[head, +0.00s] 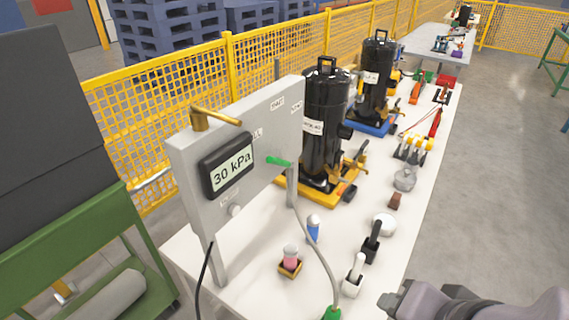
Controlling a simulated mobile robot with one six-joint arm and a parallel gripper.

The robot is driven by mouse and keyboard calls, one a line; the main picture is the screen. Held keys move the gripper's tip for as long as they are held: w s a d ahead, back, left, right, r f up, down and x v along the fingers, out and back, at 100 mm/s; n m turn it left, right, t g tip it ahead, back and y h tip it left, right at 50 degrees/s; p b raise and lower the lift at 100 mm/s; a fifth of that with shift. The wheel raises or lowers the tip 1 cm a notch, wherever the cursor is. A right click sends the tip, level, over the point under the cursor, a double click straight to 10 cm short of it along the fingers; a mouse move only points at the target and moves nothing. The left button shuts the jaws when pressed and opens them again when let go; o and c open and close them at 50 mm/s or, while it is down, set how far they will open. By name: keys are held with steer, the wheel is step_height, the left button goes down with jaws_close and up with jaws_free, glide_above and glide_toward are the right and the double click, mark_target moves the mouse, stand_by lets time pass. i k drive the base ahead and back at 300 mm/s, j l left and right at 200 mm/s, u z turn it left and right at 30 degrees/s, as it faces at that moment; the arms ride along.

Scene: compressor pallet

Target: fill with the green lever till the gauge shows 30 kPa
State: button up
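The gauge (229,172) is a dark-framed display on a grey upright panel (262,117), and it reads 30 kPa. The green lever (279,161) sticks out from the panel to the right of the gauge, roughly level. A brass-yellow lever (216,118) sits at the panel's top edge. My gripper (392,300) shows at the bottom right, low by the table's front edge and well apart from the green lever. Its fingers are not clear enough to tell open from shut. Nothing touches the green lever.
A white table (262,228) carries black cylinders (324,125) on yellow and blue bases, small bottles and tools. A grey hose (318,245) runs down from the panel to a green fitting. A yellow mesh fence stands behind.

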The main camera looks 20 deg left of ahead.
mark_target(271, 160)
steer(key=u, duration=1.3)
